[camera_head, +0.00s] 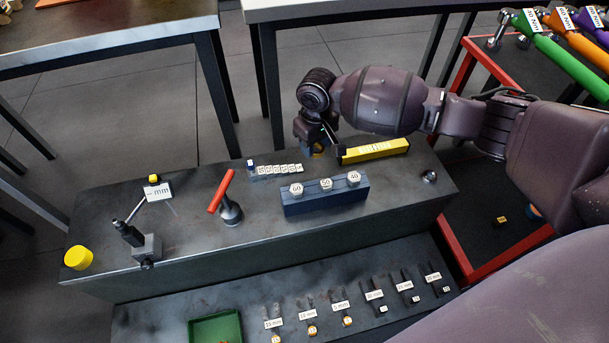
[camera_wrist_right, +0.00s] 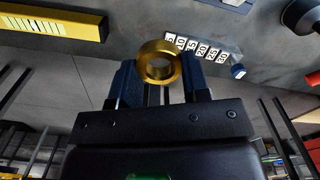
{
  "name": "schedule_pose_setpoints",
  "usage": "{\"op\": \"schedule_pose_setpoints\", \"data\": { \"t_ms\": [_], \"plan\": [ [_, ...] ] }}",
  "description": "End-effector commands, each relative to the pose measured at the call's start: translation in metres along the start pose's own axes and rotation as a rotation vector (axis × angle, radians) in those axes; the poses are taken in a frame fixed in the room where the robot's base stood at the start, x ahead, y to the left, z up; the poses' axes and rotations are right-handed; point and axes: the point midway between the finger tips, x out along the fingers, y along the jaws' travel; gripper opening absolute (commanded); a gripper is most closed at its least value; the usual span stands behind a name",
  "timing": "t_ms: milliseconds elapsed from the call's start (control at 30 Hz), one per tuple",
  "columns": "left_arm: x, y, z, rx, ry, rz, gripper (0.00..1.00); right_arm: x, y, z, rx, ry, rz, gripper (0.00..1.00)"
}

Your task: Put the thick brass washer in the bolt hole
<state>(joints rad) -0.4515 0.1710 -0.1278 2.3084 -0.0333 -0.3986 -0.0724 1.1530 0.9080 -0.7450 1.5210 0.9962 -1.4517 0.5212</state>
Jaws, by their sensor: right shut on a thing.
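My right gripper (camera_head: 316,146) hangs over the back edge area of the grey workbench, between a labelled strip and a yellow box. In the right wrist view my right gripper (camera_wrist_right: 160,75) is shut on the thick brass washer (camera_wrist_right: 145,66), a gold ring held between the two dark blue fingertips, its opening facing the camera. In the head view the washer is mostly hidden by the gripper. I cannot make out the bolt hole for certain. My left gripper is not in view.
The workbench (camera_head: 100,215) carries a yellow box (camera_head: 375,151), a labelled strip (camera_head: 278,170), a blue block with numbered pieces (camera_head: 325,199), a red-handled tool (camera_head: 221,192), a measuring stand (camera_head: 146,244) and a yellow cylinder (camera_head: 78,257). A lower shelf holds a green tray (camera_head: 215,328).

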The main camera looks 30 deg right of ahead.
Motion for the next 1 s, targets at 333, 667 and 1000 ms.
{"op": "schedule_pose_setpoints", "data": {
  "t_ms": [333,667,1000],
  "plan": [
    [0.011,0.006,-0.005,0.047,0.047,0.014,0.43,0.079,-0.001,0.002,0.001,-0.009,-0.002,0.17],
    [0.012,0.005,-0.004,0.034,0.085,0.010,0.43,0.103,-0.001,0.001,0.001,-0.002,-0.001,0.17],
    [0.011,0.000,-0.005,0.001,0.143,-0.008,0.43,0.132,0.000,0.000,0.001,0.001,0.000,0.17]
  ]
}}
